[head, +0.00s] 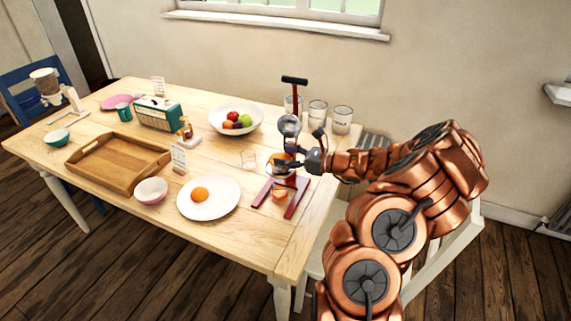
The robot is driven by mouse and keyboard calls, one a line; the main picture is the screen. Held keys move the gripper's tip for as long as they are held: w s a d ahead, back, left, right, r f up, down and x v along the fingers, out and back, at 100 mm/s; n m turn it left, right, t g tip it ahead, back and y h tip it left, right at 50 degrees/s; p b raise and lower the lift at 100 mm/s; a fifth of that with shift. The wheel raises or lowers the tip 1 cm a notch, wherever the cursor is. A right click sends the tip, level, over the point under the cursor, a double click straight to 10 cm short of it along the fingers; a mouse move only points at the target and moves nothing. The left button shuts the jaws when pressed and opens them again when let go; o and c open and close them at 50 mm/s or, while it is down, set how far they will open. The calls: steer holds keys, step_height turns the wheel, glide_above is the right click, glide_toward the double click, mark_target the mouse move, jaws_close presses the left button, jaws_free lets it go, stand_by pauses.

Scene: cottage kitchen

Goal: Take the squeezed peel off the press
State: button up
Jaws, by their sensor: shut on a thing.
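The press stands at the right end of the table, with a dark red forked base (296,208) and a raised lever with a black grip (294,80). My gripper (287,158) is at the press, below its metal cup (289,125), reaching in from the right. It is shut on the orange peel (273,157), which is partly hidden by the fingers. I cannot tell whether the peel still touches the press. Another orange piece (279,196) shows low between the legs of the base.
A white plate with an orange (200,194) lies left of the press. Several glasses (342,120) stand behind my gripper. A fruit bowl (236,118), a wooden tray (118,162) and a pink bowl (150,190) are farther left.

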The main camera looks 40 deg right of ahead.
steer(key=s+a+r+b, duration=0.1)
steer(key=s+a+b, duration=0.1)
steer(key=s, duration=1.3)
steer(key=shift+s+a+r+b, duration=0.3)
steer(key=shift+s+r+b, duration=0.1)
steer(key=shift+b, duration=0.25)
